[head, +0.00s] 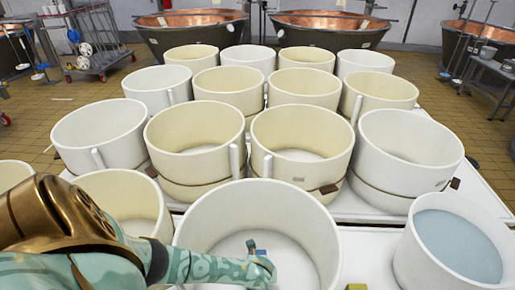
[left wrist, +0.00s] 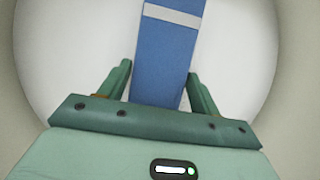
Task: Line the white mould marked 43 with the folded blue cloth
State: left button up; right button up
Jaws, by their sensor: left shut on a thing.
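The front white mould (head: 300,207) stands open-topped at the bottom middle of the head view; no number is legible on it. My left gripper (head: 264,266) reaches in from the left over this mould, pointing down into it. In the left wrist view, the gripper (left wrist: 160,84) is shut on the folded blue cloth (left wrist: 168,50), a long blue strip with a pale band across its far end. The white mould's inside (left wrist: 258,70) surrounds the cloth there. Only a small blue bit of the cloth shows in the head view. My right gripper is not in view.
Several white and cream moulds stand close behind on a white table (head: 372,238), some stacked. A mould (head: 408,262) at the right holds a light blue surface. Copper vats (head: 325,28) stand at the back. A wheeled rack (head: 98,40) is at the left.

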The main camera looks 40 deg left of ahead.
pick_arm(q)
jog(key=shift+f+b, duration=0.4)
jog(key=shift+f, duration=0.2)
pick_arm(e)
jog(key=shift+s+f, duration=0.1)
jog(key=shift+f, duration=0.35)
pick_arm(q)
jog(key=shift+s+f, duration=0.1)
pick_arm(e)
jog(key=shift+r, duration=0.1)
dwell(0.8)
pick_arm(q)
jog(key=o, duration=1.2)
jog(key=p+v, duration=0.9)
jog(key=v, duration=0.7)
jog(key=shift+p, duration=0.35)
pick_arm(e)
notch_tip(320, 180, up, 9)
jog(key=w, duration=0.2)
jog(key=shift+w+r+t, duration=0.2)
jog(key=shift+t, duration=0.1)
